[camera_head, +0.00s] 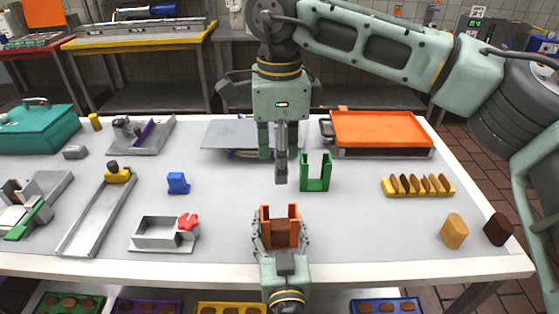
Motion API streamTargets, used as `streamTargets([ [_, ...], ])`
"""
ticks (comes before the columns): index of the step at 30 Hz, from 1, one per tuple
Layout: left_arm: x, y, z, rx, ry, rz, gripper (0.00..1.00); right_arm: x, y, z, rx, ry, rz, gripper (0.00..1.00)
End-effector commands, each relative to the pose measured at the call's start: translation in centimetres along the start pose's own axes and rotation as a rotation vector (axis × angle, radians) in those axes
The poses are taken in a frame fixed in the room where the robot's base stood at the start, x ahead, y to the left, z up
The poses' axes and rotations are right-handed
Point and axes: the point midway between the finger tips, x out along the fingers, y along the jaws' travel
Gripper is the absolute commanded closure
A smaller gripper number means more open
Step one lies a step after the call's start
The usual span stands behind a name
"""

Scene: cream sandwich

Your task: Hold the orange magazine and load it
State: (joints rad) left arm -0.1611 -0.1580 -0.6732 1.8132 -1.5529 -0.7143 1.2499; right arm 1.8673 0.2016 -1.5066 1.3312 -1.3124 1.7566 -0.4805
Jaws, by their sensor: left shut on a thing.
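The orange magazine (266,217) stands upright near the front edge of the table, at the lower middle. My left gripper (280,243) is shut on it, with its fingers at the magazine's two sides. Brown shows between the magazine's orange walls; I cannot tell whether it is a piece inside or shade. My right gripper (281,168) hangs pointing down over the table, behind the orange magazine and apart from it. Its fingers overlap in this view, so its opening is unclear. A green magazine (316,185) stands just to the right of the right gripper's tips.
A yellow rack (418,192) of several brown and tan pieces lies at right. A tan piece (454,231) and a dark brown piece (498,229) stand near the right edge. An orange tray (381,129) is behind. A grey fixture (153,234) and blue block (178,183) are left.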

Motion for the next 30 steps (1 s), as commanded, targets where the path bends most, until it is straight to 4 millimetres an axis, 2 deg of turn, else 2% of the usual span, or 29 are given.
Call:
streamTargets([
  [5,0.0,0.0,0.0,0.0,0.0,0.0,0.68,0.0,0.0,0.0,0.0,0.0,0.0,0.52],
  [6,0.0,0.0,0.0,0.0,0.0,0.0,0.35,0.0,0.0,0.0,0.0,0.0,0.0,0.52],
  [13,0.0,0.0,0.0,0.0,0.0,0.0,0.16,0.0,0.0,0.0,0.0,0.0,0.0,0.52],
  [23,-0.1,0.0,0.0,0.0,0.0,0.0,0.16,0.0,0.0,0.0,0.001,0.0,0.0,0.52],
  [26,-0.8,0.0,0.1,0.001,-0.001,0.0,0.16,0.0,0.0,0.0,0.001,0.0,0.0,0.52],
  [30,-3.2,0.0,0.1,0.0,-0.003,0.002,0.16,0.0,0.0,0.0,0.001,0.0,0.0,0.52],
])
